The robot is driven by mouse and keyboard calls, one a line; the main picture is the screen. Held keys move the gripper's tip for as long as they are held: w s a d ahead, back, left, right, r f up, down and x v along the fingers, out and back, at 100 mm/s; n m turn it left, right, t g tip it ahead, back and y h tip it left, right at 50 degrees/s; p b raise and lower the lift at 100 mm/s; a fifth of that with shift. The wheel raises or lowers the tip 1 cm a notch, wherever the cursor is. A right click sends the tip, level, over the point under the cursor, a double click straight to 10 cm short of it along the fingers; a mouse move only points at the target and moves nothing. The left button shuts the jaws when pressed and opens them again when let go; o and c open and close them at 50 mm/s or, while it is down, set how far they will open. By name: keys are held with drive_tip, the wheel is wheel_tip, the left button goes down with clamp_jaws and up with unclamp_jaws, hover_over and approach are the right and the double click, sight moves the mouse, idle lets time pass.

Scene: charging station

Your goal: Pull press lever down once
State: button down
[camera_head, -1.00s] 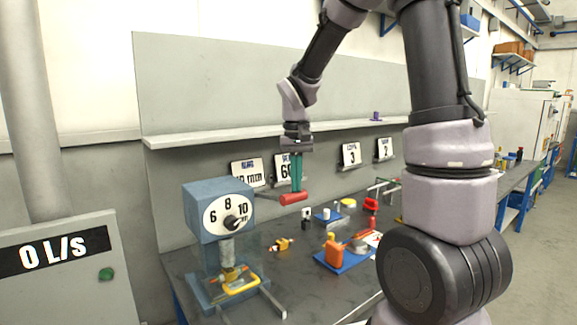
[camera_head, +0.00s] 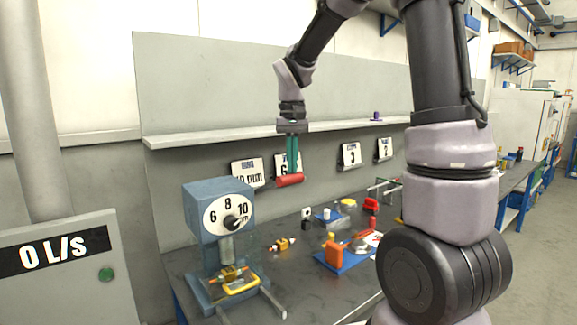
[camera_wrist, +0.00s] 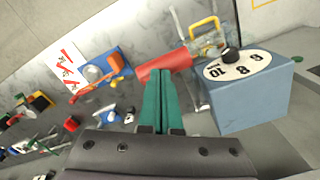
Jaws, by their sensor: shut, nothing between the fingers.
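The press (camera_head: 205,222) is a blue-grey box with a white dial, standing at the near left end of the bench; it also shows at the right in the wrist view (camera_wrist: 250,105). Its lever's red cylindrical handle (camera_head: 290,180) is to the right of the press head, above the bench. The handle appears in the wrist view (camera_wrist: 165,65) right at my fingertips. My gripper (camera_head: 291,169) points down with its teal fingers shut and empty. The tips are at the handle's upper side; whether they touch is unclear. The lever's rod is hard to make out.
A yellow-handled part (camera_head: 240,286) lies at the press base. A grey shelf (camera_head: 220,136) and number signs line the back wall.

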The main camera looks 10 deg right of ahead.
drive_tip(key=shift+w+a+r, duration=0.15)
drive_tip(key=shift+w+r, duration=0.15)
drive_tip(key=shift+r, duration=0.25)
drive_tip(key=shift+w+a+r, duration=0.1)
drive_tip(key=shift+w+r, duration=0.2)
drive_tip(key=shift+r, duration=0.25)
wheel_tip(320, 180, up, 6)
idle(0.8)
drive_tip(key=s+d+m+t+y, duration=0.1)
drive_tip(key=s+d+t, duration=0.2)
drive_tip(key=s, duration=0.6)
drive_tip(key=s+d+r+m+t+y, duration=0.1)
drive_tip(key=s+t, duration=0.3)
drive_tip(key=s, duration=0.6)
drive_tip(key=shift+d+r+m, duration=0.25)
drive_tip(key=shift+d+m, duration=0.15)
drive_tip(key=shift+d, duration=0.5)
